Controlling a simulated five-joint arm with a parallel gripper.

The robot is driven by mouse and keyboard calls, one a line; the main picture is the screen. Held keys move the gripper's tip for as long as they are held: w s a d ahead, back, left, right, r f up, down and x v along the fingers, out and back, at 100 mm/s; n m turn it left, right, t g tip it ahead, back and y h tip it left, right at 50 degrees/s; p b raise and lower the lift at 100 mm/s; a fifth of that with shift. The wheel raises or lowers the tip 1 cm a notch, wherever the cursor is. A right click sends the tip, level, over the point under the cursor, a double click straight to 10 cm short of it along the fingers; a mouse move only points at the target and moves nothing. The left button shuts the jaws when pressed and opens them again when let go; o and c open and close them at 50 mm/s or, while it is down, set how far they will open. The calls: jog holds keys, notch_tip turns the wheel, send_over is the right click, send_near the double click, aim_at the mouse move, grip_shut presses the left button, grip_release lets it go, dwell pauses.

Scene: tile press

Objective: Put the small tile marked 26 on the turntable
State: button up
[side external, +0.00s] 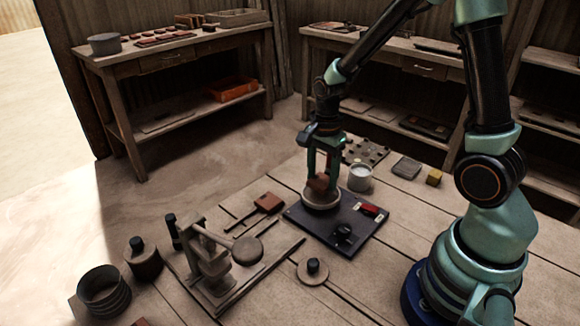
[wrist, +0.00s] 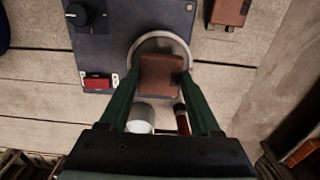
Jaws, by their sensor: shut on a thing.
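A reddish-brown tile (side external: 317,184) is held between the fingers of my gripper (side external: 322,176), which is shut on it. The tile also shows in the wrist view (wrist: 162,73), where no marking on it can be read. The round pale turntable (side external: 321,204) is on a dark base plate, directly below the tile. Its rim (wrist: 158,37) shows around the tile in the wrist view. The tile looks close to the turntable's top; I cannot tell whether they touch.
The base plate (side external: 318,232) carries a black knob (side external: 343,233) and a red switch (side external: 370,209). A white cup (side external: 360,178) stands close behind the turntable. Another brown tile (side external: 268,203) lies to the left. A lever press (side external: 212,265) stands at the front left.

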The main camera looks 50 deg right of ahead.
jog(key=shift+f, duration=1.2)
jog(key=shift+f, duration=0.15)
jog(key=o, duration=1.4)
notch_tip(320, 180, up, 11)
notch_tip(320, 180, up, 6)
jog(key=r+n+t, duration=0.1)
jog(key=n+t, duration=0.2)
jog(key=n, duration=0.5)
send_over(321, 180)
jog(key=s+a, duration=0.3)
jog(key=shift+s+a+r+n+t, duration=0.5)
jog(key=shift+s+n, duration=0.1)
jog(key=shift+n, duration=1.05)
jog(key=shift+s+a+r+n+t, duration=0.45)
jog(key=shift+s+n, duration=0.2)
jog(key=shift+n, duration=1.05)
jog(key=shift+s+a+r+n+t, duration=0.4)
jog(key=shift+s+a+n, duration=0.2)
jog(key=shift+n, duration=1.05)
